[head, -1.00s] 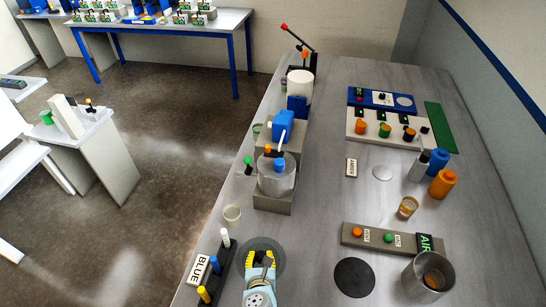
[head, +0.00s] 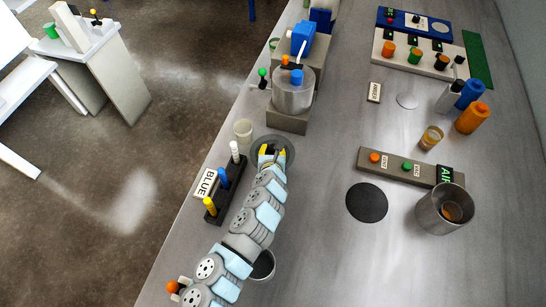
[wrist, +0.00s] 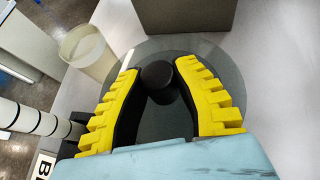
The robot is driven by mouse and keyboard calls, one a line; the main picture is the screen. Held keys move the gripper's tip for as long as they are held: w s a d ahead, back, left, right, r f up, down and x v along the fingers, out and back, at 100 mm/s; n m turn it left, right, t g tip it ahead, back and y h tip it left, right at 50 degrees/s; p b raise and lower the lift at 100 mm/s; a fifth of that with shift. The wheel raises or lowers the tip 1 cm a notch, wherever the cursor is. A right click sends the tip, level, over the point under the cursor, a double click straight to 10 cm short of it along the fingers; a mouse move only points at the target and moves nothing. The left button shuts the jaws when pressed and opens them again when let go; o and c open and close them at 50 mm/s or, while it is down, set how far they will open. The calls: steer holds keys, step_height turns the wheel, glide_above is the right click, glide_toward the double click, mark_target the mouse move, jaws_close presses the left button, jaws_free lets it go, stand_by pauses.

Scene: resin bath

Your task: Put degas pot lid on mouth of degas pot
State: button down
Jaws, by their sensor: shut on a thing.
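The degas pot lid is a clear grey disc (head: 291,151) with a black knob (wrist: 157,77), lying on or just above the bench at the rack's right. My gripper (head: 272,152) is over it, its yellow-padded fingers closed on the knob, also seen in the wrist view (wrist: 160,85). The frames do not show whether the lid is clear of the bench. An open metal pot (head: 432,216), which looks like the degas pot, stands upright at the right. Its mouth is uncovered and amber liquid shows inside.
A rack (head: 225,190) of coloured pegs and a pale cup (head: 243,130) stand left of the lid. A metal vessel with valves (head: 294,95) is behind it.

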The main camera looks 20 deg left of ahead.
mark_target(273, 153)
steer(key=shift+w+a+f+b, duration=0.2)
steer(key=shift+w+f+b, duration=0.3)
steer(key=shift+w+f, duration=0.35)
step_height(273, 153, down, 4)
steer(key=b, duration=0.3)
steer(key=shift+r, duration=0.2)
steer(key=shift+r, duration=0.1)
steer(key=c, duration=0.9)
jaws_free()
